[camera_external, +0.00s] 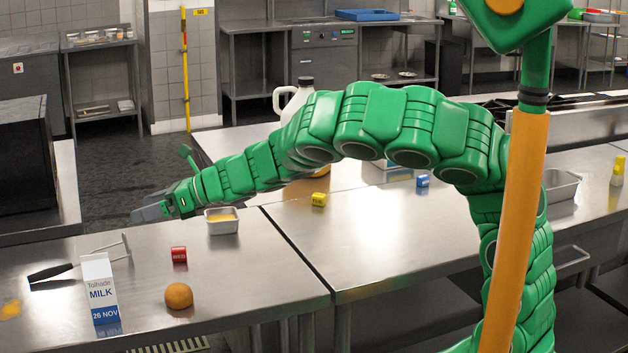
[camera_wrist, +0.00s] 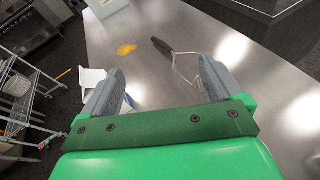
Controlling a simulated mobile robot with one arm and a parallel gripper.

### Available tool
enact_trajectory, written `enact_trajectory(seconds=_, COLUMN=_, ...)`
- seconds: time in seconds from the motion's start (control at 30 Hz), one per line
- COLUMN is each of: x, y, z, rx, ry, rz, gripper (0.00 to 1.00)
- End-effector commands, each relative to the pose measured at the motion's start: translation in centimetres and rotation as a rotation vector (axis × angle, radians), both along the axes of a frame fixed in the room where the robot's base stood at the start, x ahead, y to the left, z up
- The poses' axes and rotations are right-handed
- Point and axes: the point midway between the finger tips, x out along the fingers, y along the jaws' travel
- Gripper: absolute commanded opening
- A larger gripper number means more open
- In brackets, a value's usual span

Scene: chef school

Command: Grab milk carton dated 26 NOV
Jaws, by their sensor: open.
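The milk carton (camera_external: 101,292) stands upright near the front left edge of the steel table. It is white and blue and reads "MILK" and "26 NOV". My gripper (camera_external: 150,211) is above the table, higher than the carton and farther back, apart from it. In the wrist view my gripper (camera_wrist: 160,85) is open with nothing between its fingers. The white top of the carton (camera_wrist: 92,77) shows beside the left finger, which hides part of it.
A black-handled wire tool (camera_external: 55,271) lies behind the carton. A red block (camera_external: 179,255), an orange-brown ball (camera_external: 179,296) and a small metal tray (camera_external: 222,226) are to its right. A yellow spill (camera_external: 10,308) is at far left. A white jug (camera_external: 290,102) stands behind my arm.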

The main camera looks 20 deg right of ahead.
Motion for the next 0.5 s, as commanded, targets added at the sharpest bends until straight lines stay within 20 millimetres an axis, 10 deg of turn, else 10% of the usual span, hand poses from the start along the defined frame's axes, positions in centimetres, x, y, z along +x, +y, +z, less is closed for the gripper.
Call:
enact_trajectory(seconds=0.2, x=-9.3, y=5.5, z=-7.0, rx=-0.092, ry=-0.083, rz=0.311, gripper=0.94)
enact_trajectory(seconds=0.5, x=-12.0, y=7.0, z=-8.9, rx=-0.106, ry=-0.103, rz=0.397, gripper=0.94)
